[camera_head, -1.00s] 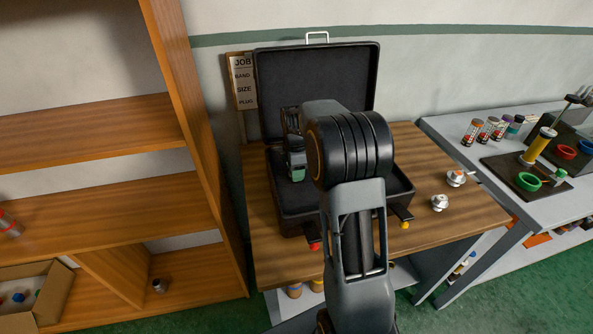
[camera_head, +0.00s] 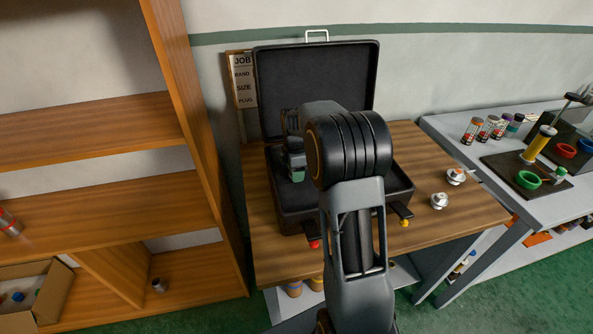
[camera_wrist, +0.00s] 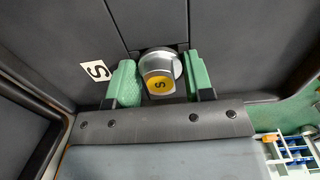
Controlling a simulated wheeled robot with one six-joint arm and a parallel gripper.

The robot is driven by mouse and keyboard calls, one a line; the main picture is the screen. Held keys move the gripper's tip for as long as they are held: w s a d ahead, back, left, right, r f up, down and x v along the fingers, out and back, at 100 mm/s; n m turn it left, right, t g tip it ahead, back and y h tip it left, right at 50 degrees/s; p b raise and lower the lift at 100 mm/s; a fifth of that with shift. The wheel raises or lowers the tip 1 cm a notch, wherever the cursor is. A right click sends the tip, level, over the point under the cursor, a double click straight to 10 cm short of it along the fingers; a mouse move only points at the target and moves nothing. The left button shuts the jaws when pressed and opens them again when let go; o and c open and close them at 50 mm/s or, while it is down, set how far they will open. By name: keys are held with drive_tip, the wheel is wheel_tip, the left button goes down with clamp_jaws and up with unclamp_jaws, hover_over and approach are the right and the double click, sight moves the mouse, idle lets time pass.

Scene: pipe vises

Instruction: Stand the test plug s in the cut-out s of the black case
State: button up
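The test plug s (camera_wrist: 159,74) is a silver, round piece with a yellow cap marked S. It is between the green finger pads of my gripper (camera_wrist: 162,80) in the wrist view, and both pads appear to touch its sides. The black case (camera_head: 312,95) stands open on the wooden table, lid up. My gripper (camera_head: 297,173) is inside the left part of the case. A white S label (camera_wrist: 95,70) lies on the dark lining left of the plug. The cut-out under the plug is hidden, so its seating cannot be told.
Two silver plugs (camera_head: 439,201) (camera_head: 456,177) lie on the wooden table (camera_head: 465,220) right of the case. Wooden shelves (camera_head: 90,120) stand close on the left. A grey bench (camera_head: 450,127) with tubes and coloured rings is on the right. My arm hides part of the case.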

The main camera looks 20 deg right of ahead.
drive_tip(key=o, duration=0.3)
drive_tip(key=shift+s+f, duration=0.15)
drive_tip(key=shift+f, duration=0.5)
drive_tip(key=shift+o, duration=0.2)
wheel_tip(320, 180, up, 13)
drive_tip(key=s+a+r+m+t, duration=0.2)
drive_tip(key=s+a+r+m, duration=0.1)
drive_tip(key=s+a+m, duration=0.5)
drive_tip(key=s+a+f+m, duration=0.1)
drive_tip(key=s+f+m, duration=0.1)
drive_tip(key=s+m, duration=0.2)
drive_tip(key=s+a+f+m+t, duration=0.1)
drive_tip(key=s+f+m, duration=0.2)
drive_tip(key=s, duration=0.6)
drive_tip(key=shift+s+a+f+m+t+p, duration=0.2)
drive_tip(key=shift+a+f+m+t+p, duration=0.1)
drive_tip(key=shift+f+m+p, duration=0.1)
